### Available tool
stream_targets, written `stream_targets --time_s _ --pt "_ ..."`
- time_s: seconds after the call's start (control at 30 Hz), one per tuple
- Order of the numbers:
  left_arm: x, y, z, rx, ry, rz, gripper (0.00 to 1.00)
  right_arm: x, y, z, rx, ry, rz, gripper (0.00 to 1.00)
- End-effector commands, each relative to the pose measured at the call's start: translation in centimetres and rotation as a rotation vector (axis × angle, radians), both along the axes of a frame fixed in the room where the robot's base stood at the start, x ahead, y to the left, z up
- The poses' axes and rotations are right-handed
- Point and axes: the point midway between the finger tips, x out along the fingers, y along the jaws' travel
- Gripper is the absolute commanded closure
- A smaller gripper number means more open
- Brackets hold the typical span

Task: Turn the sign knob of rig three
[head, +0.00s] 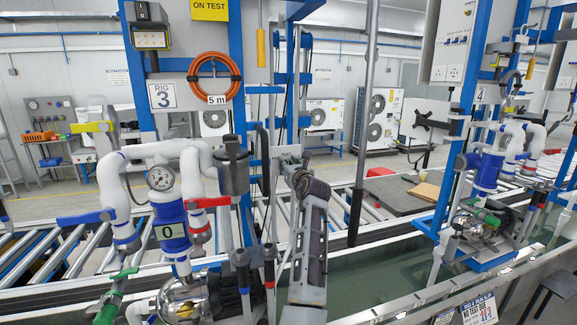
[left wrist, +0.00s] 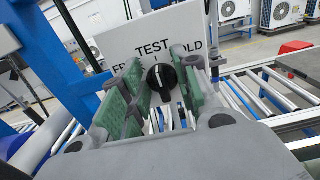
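Rig three stands at the left of the head view, marked by its RIG 3 plate (head: 162,96). A yellow ON TEST sign (head: 210,9) is above it. In the left wrist view the black sign knob (left wrist: 161,77) sits on a white label plate (left wrist: 152,45); TEST is above it, with partly hidden words at both sides. Its white mark points roughly up, toward TEST. My left gripper (head: 292,158) is open, its green-padded fingers (left wrist: 163,88) on either side of the knob. Small gaps seem to show; contact cannot be told. My right gripper is out of view.
White pipes with a gauge (head: 160,178) and coloured valve handles stand left of my left arm. An orange hose coil (head: 237,76) hangs above. A roller conveyor (head: 345,203) runs behind. A second pump rig (head: 487,172) stands at the right.

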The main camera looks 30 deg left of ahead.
Motion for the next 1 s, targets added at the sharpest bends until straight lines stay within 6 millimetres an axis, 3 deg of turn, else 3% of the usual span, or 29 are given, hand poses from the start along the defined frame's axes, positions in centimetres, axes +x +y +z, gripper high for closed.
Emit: stream_targets --time_s 0.07,0.3,1.0 --pt "0.0 0.0 0.0 0.0 0.0 0.0 0.7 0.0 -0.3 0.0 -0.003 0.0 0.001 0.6" --pt "0.0 0.0 0.0 0.0 0.0 0.0 1.0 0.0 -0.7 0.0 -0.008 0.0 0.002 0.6" --pt "-0.1 0.1 0.1 -0.062 -0.074 0.0 1.0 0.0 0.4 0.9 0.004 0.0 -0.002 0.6"
